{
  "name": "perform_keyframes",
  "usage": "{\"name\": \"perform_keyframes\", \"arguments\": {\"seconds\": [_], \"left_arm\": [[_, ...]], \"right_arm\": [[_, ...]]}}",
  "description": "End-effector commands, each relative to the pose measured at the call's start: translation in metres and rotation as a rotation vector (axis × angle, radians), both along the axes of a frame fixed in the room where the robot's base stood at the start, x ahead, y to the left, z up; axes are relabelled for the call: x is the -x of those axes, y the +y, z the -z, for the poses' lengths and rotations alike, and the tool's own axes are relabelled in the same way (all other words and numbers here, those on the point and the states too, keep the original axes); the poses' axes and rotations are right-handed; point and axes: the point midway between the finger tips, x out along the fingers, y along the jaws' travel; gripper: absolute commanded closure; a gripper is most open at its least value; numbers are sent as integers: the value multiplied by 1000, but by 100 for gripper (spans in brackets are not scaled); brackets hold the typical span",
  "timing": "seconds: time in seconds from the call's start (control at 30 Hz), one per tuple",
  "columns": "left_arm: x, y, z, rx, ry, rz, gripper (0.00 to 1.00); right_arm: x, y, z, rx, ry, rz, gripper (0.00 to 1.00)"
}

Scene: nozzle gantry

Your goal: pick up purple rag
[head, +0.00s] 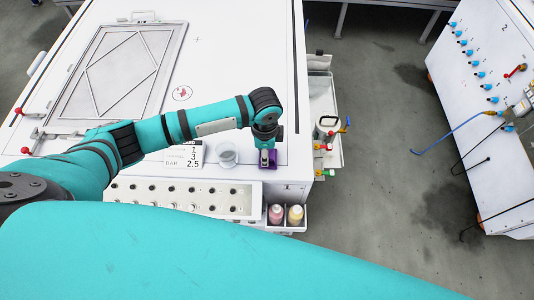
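The purple rag (262,168) is a small purple patch on the right part of the white machine top, near its front right edge. My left arm comes in from the left and bends down over it. My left gripper (267,155) points down right at the rag and covers part of it. The fingers are too small and too hidden to tell whether they are open or shut, or whether they touch the rag. My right gripper is not in view.
A knob panel (185,197) and two bottles (276,213) are in front. A side tray (323,125) with small tools lies to the right. A white cabinet (490,110) stands farther right, beyond open floor.

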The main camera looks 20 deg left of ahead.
Motion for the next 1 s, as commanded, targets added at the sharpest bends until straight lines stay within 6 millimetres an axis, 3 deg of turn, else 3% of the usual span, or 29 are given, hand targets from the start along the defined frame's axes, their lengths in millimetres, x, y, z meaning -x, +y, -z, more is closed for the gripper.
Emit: {"name": "perform_keyframes", "arguments": {"seconds": [0.27, 0.43, 1.0], "left_arm": [[-1, 0, -13, 2, -2, -1, 92], [0, -1, -35, 2, -3, 1, 92], [106, -86, -46, 4, 0, 3, 92]], "right_arm": [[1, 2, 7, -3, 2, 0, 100], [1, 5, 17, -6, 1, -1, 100], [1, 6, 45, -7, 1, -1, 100]]}}
